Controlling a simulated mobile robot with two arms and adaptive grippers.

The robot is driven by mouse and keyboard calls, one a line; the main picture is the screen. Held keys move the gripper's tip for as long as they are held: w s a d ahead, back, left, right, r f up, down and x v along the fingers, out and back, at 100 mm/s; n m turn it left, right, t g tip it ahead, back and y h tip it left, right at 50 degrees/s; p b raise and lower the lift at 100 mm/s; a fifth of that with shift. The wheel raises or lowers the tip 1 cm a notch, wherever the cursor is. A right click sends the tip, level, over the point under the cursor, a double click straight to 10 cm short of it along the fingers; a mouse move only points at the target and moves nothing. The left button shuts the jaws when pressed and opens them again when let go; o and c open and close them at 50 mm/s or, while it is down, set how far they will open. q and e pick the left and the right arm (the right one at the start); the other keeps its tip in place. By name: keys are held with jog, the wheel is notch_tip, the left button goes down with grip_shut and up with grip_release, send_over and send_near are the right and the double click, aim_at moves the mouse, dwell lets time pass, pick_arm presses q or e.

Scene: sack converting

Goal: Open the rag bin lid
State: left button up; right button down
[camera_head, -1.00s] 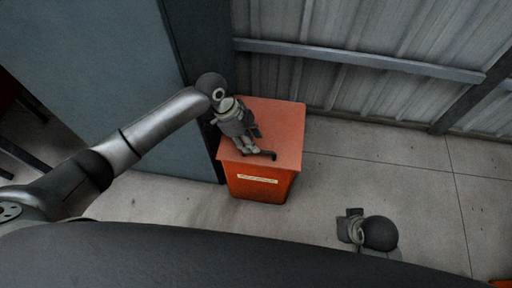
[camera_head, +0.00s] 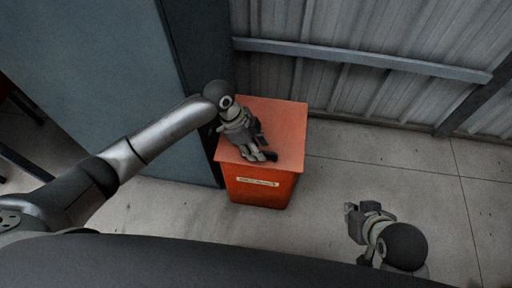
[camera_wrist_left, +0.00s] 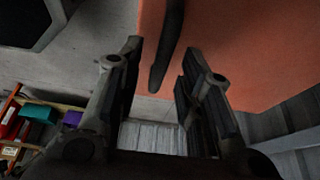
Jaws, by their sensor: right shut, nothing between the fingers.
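The orange rag bin (camera_head: 262,190) stands on the floor against the wall, with a pale label on its front. Its flat orange lid (camera_head: 285,125) is down. A dark handle (camera_head: 271,157) is at the lid's front edge, partly covered by my left gripper (camera_head: 259,153). In the left wrist view the dark handle (camera_wrist_left: 168,45) shows between and beyond the two open fingers of my left gripper (camera_wrist_left: 160,68), with the orange lid (camera_wrist_left: 250,45) behind. I cannot tell if a finger touches it. My right gripper (camera_head: 362,208) is shut and empty, low over the floor at right.
A grey-blue cabinet (camera_head: 95,70) stands left of the bin. A corrugated wall with a rail (camera_head: 360,60) runs behind it. The concrete floor (camera_head: 400,165) right of the bin is clear. The left wrist view shows a shelf with coloured bins (camera_wrist_left: 38,113).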

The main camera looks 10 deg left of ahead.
pick_arm(q)
grip_shut()
jog(key=shift+a+r, duration=0.1)
dwell(0.4)
